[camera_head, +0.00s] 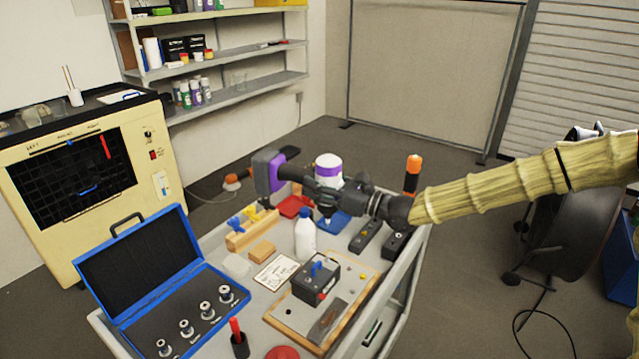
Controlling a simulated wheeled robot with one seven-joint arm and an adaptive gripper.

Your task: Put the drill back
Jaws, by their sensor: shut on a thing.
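The drill (268,172) is purple, black and white and hangs over the far part of the cart (222,232). Its purple and black end points left. Its white body with a purple band stands upright, with a narrow tip pointing down above a blue pad (335,222). My gripper (318,186) reaches in from the right and is shut on the drill, around its middle. The fingertips are partly lost against the dark drill parts. I cannot tell whether the tip touches the pad.
A red pad (292,206), a white bottle (305,238) and black holders (368,236) stand close by. An orange-topped tool (412,174) rises at right. An open blue case (150,290), a wooden board (355,300) and a black box (316,280) fill the front.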

